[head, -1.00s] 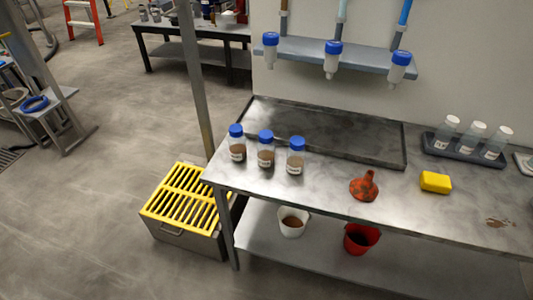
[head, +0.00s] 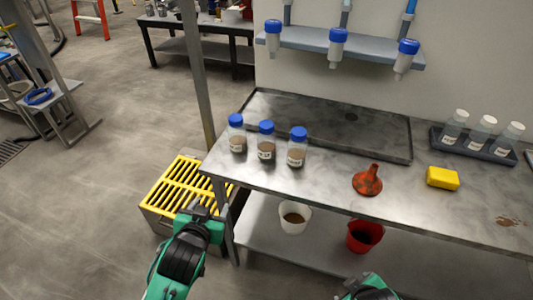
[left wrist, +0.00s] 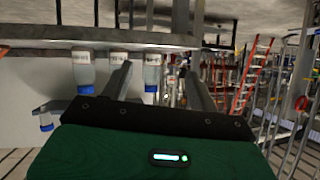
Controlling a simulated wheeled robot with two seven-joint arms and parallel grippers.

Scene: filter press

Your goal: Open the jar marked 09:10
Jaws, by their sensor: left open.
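Three clear jars with blue lids and brown contents stand upright in a row on the steel bench: a left jar (head: 237,134), a middle jar (head: 266,141) and a right jar (head: 297,148). Each has a white label, too small to read surely, so I cannot tell which is 09:10. All lids are on. My left gripper (head: 201,209) is open and empty, in front of the bench's left end, below and short of the jars. The left wrist view shows the jars upside down beyond the fingers, one jar (left wrist: 152,73) between them. Only part of my right arm shows at the bottom edge.
A shallow tray (head: 385,149) lies behind the jars. An orange funnel (head: 367,181) and a yellow sponge (head: 442,178) lie to the right. A rack (head: 475,149) holds three bottles. White and red buckets stand on the lower shelf. A yellow-grated bin (head: 182,188) stands at left.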

